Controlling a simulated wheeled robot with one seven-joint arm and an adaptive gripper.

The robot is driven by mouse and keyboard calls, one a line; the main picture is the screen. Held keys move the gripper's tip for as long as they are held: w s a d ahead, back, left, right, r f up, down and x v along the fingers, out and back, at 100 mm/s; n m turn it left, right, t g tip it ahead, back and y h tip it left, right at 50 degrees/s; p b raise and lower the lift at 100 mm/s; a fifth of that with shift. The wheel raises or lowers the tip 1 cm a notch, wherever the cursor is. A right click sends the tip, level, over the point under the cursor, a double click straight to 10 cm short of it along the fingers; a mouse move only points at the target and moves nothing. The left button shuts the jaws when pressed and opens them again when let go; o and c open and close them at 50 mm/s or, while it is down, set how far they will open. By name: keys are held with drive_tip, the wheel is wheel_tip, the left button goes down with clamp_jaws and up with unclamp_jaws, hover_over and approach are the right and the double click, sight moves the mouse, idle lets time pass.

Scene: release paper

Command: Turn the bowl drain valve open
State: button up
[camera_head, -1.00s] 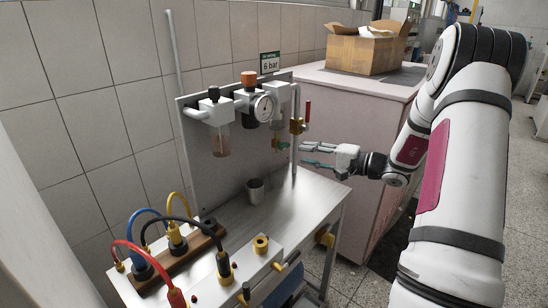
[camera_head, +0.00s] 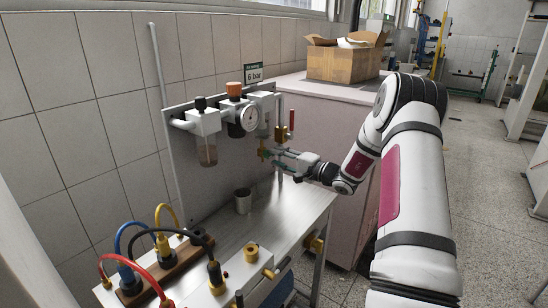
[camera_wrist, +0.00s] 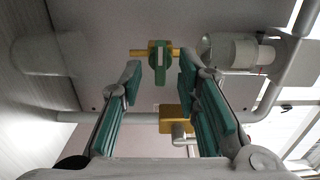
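The bowl drain valve (camera_head: 262,151) is a small brass body with a green handle, low on the wall panel under the right-hand bowl. In the wrist view its green handle (camera_wrist: 160,66) stands upright in front of the brass body. My gripper (camera_head: 272,157) is beside the valve, reaching in from the right. In the wrist view my gripper (camera_wrist: 159,76) is open, with one green-padded finger on each side of the handle. Gaps show on both sides, so the fingers appear apart from it. In the head view the fingers partly cover the valve.
A red-handled valve (camera_head: 291,122) stands on the pipe just above my gripper. A pressure gauge (camera_head: 249,118) and a clear bowl (camera_head: 207,152) are to the left. A metal cup (camera_head: 243,201) stands on the bench below. Hoses (camera_head: 153,235) fill the front left.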

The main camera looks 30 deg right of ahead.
drive_tip(key=shift+x, duration=1.15)
clamp_jaws()
drive_tip(key=shift+m, duration=0.3)
drive_tip(key=shift+m+p, duration=1)
drive_tip(key=shift+m, duration=7.6)
